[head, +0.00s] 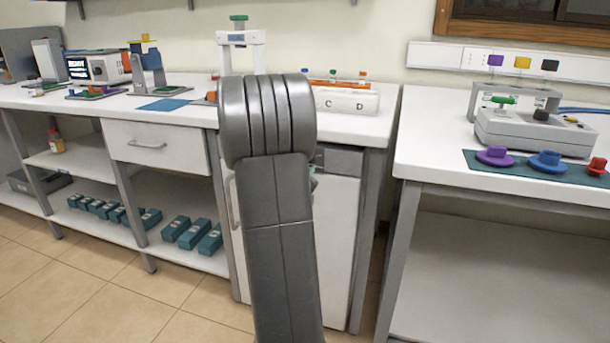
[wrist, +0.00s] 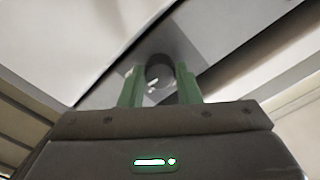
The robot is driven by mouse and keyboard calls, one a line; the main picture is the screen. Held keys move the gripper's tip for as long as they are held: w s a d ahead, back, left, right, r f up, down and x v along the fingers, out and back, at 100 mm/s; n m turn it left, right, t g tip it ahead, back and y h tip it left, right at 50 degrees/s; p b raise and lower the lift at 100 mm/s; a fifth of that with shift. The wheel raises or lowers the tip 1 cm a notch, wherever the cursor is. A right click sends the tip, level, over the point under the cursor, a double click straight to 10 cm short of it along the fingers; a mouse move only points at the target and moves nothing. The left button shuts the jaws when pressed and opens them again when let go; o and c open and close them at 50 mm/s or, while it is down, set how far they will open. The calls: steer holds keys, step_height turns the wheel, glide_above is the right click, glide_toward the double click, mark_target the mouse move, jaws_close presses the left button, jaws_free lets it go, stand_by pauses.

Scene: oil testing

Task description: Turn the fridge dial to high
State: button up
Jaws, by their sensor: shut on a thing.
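The fridge (head: 336,240) is the white-doored unit under the bench, with a grey panel (head: 340,160) along its top. In the wrist view the dial (wrist: 159,75) is a round grey knob on the grey panel (wrist: 185,45). My gripper (wrist: 160,88) has its two green fingers on either side of the dial, shut on it. I cannot read the dial's setting or any marks.
The white bench top (head: 190,100) overhangs the fridge. A white rack marked C and D (head: 345,98) stands on it above. A drawer (head: 155,145) and shelves with teal boxes (head: 190,233) lie to the left. A second bench (head: 440,165) is at the right, past a narrow gap.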

steer(key=shift+m+b, duration=1.45)
steer(key=shift+m, duration=0.85)
steer(key=o, duration=1)
steer(key=shift+c, duration=0.2)
steer(key=p+v, duration=0.2)
steer(key=v, duration=1.1)
steer(key=shift+s, duration=0.35)
steer(key=shift+a, duration=0.15)
